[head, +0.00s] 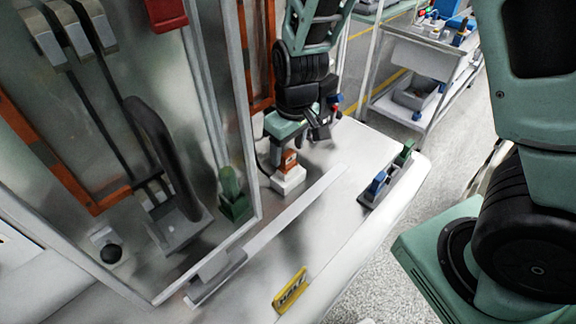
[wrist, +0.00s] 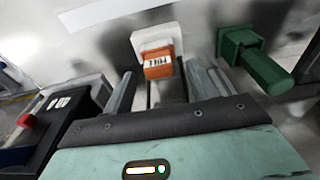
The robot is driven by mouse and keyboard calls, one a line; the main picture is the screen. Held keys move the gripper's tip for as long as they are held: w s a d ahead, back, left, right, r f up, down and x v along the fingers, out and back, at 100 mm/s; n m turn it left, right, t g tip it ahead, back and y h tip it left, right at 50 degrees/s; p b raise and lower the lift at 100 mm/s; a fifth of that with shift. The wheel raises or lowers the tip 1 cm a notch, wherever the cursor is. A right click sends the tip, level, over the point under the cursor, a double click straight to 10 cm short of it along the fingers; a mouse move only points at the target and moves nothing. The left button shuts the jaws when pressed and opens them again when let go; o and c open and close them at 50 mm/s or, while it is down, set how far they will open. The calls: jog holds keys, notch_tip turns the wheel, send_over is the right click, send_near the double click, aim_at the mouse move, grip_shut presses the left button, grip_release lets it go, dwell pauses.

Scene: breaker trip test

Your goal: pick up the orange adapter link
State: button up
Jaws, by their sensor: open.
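The orange adapter link (head: 289,160) sits upright in a white block (head: 288,179) on the pale metal surface, just below my gripper (head: 298,142) in the head view. In the wrist view the orange link (wrist: 158,66), with a marked white label, shows between and just beyond the fingertips of my gripper (wrist: 163,82). The white block (wrist: 156,40) is behind it. My gripper is open, with nothing held. A gap shows on both sides of the link; contact cannot be seen.
A green plug-like part (head: 235,195) stands left of the link, by the cabinet frame. A grey holder with blue and green pieces (head: 388,183) lies to the right. A yellow label (head: 290,290) is near the front edge. A cart (head: 415,80) stands behind.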

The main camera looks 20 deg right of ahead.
aim_at(288, 153)
jog(key=shift+w+f, duration=0.1)
jog(key=shift+f, duration=1.4)
jog(key=c, duration=1.1)
jog(key=shift+r, duration=0.15)
